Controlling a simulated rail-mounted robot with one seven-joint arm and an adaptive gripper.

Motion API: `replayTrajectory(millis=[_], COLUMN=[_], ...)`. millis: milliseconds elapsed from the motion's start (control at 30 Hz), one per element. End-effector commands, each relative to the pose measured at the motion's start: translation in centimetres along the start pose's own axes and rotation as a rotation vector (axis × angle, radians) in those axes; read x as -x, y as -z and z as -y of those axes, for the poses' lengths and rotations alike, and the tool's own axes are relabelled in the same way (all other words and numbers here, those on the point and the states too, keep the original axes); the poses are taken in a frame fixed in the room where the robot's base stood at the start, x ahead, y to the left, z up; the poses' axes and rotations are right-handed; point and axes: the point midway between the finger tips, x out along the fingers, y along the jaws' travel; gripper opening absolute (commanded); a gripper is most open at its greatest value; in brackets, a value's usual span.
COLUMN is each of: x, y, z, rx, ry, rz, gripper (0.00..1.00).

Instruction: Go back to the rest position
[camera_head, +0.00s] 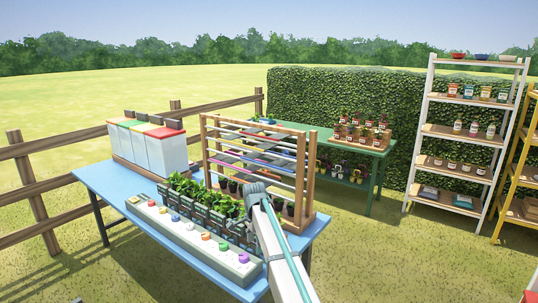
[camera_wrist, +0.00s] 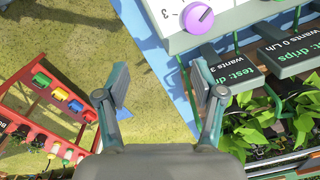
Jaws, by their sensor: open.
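My gripper (camera_wrist: 164,92) shows in the wrist view with its two fingers spread wide apart and nothing between them. Through the gap I see grass and a blue table edge. In the head view my arm reaches in from the bottom to the front right of the blue table (camera_head: 95,178); the fingers cannot be made out there. The pale control strip (camera_head: 180,232) with several coloured knobs runs along the table front. In the wrist view its purple knob (camera_wrist: 199,18) is ahead and to the right of my fingers, apart from them.
Leafy plants (camera_wrist: 300,125) with dark label plates stand close to my right finger. A wooden rack (camera_head: 300,165) rises behind the arm. White bins (camera_head: 160,150) stand at the table's far left. A red rack (camera_wrist: 40,110) is at left in the wrist view. Open grass lies in front.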

Motion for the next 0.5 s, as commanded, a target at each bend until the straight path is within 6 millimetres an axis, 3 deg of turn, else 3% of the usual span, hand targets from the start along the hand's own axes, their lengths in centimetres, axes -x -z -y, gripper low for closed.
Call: replayTrajectory(millis=[333, 467, 500], x=[-8.1, -12.4, -13.9], y=[2.2, 3.0, 3.2], z=[-9.5, -15.9, -18.3], rx=[0.223, 0.367, 0.422], ry=[-0.007, -0.011, -0.012], rz=[0.001, 0.003, 0.004], gripper=[0.68, 0.68, 0.68])
